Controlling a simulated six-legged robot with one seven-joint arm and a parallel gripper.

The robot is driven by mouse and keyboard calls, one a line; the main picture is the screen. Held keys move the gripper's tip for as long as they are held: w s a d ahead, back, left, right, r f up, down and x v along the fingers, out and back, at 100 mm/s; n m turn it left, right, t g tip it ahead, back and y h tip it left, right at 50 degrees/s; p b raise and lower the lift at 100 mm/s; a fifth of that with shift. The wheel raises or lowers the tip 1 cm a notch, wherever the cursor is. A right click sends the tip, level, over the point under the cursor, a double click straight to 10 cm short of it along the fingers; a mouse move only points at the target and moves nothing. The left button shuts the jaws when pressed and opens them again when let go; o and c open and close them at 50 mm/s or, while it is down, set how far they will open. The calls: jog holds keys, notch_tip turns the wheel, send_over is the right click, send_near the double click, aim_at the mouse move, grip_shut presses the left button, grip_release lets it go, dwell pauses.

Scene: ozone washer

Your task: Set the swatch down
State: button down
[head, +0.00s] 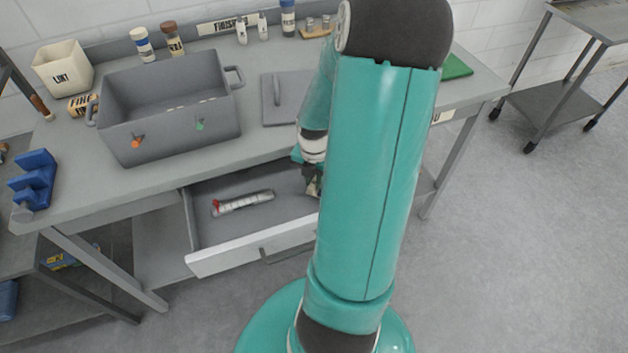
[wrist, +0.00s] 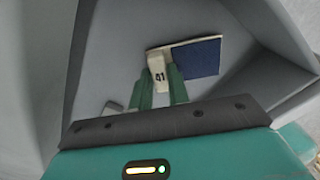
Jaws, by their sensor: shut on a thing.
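The swatch (wrist: 197,58) is a dark blue square on a pale holder with a tag marked 41, seen in the wrist view. My gripper (wrist: 161,77) is shut on the swatch's tagged pale end, with one green finger on each side. Grey walls surround it, seemingly the inside of the open drawer (head: 212,222). In the head view my gripper (head: 313,183) is at the drawer's right part, mostly behind my arm. The swatch is hidden there. I cannot tell whether the swatch touches the drawer floor.
A pale stick with a red end (head: 243,202) lies in the drawer. On the table above stand a grey basin (head: 190,128), a flat grey lid (head: 290,97), a LINT bin (head: 63,68), a blue rack (head: 35,180) and several bottles. The drawer's left part has free room.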

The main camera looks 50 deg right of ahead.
jog(key=shift+f, duration=0.5)
jog(key=shift+f, duration=0.1)
jog(key=c, duration=1.3)
grip_release()
jog(key=shift+c, duration=0.2)
